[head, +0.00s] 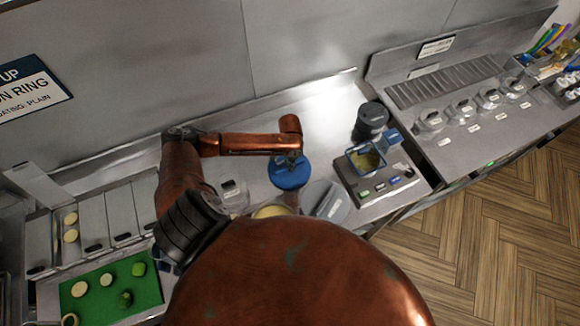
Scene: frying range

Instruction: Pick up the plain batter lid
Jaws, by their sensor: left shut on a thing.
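A round blue lid (288,177) is in the middle of the steel counter, with my left gripper (292,160) directly over its centre. The gripper is shut on it; its fingertips are small and partly hidden by my arm. I cannot read any label on this lid, or tell whether it is clear of the counter. A round grey lid or covered tub (326,203) with a white label lies just right and nearer. A tub with pale yellow contents (270,211) is partly hidden behind my own body. My right gripper is not in view.
A clear container (235,194) stands left of the blue lid. A dark canister (371,119) and a wire-rimmed basket (367,160) over a control panel stand to the right. A green board (105,292) with vegetable pieces lies at lower left. Counter behind the lid is bare.

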